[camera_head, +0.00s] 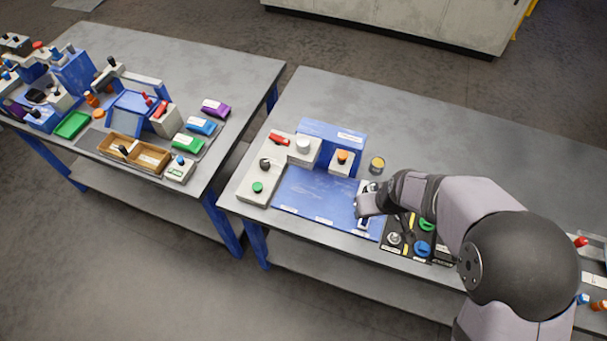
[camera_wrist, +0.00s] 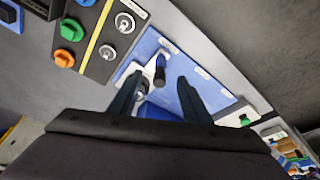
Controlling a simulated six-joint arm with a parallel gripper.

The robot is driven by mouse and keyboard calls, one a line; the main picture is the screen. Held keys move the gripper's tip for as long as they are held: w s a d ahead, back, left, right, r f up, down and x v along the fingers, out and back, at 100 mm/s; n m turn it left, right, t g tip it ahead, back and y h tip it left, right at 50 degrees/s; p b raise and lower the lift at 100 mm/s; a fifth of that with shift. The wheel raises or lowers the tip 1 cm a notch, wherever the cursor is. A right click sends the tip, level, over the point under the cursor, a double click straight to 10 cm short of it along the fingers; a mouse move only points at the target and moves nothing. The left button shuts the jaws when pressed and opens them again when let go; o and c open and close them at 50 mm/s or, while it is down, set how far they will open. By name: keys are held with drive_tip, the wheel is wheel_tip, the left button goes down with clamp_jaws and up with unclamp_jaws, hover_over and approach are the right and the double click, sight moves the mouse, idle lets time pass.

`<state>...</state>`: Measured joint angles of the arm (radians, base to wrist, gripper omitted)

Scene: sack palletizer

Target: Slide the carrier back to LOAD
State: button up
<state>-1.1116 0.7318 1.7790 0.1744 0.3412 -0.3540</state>
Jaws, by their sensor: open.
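My gripper (camera_head: 362,208) is low over the right end of the blue base plate (camera_head: 312,195) on the right-hand table. In the wrist view its two dark fingers (camera_wrist: 160,80) are apart, one on each side of a black upright knob (camera_wrist: 160,72). The knob seems to stand on the pale carrier (camera_wrist: 132,70); part of the carrier is hidden by the fingers. In the head view my gripper covers most of the carrier. White labels lie along the plate's front edge, too small to read, so I cannot tell which is LOAD.
A blue upright housing (camera_head: 345,138) with white blocks and an orange knob (camera_head: 342,156) stands behind the plate. A grey box with a green button (camera_head: 257,187) is at the left. A black panel with coloured knobs (camera_head: 422,249) lies to the right. The plate's middle is clear.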

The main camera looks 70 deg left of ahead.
drive_tip(key=shift+d+r, duration=0.1)
drive_tip(key=shift+r, duration=0.3)
drive_tip(key=shift+r, duration=0.1)
wheel_tip(320, 180, up, 3)
drive_tip(key=p, duration=0.2)
drive_tip(key=shift+r+p, duration=0.15)
drive_tip(key=shift+p, duration=0.2)
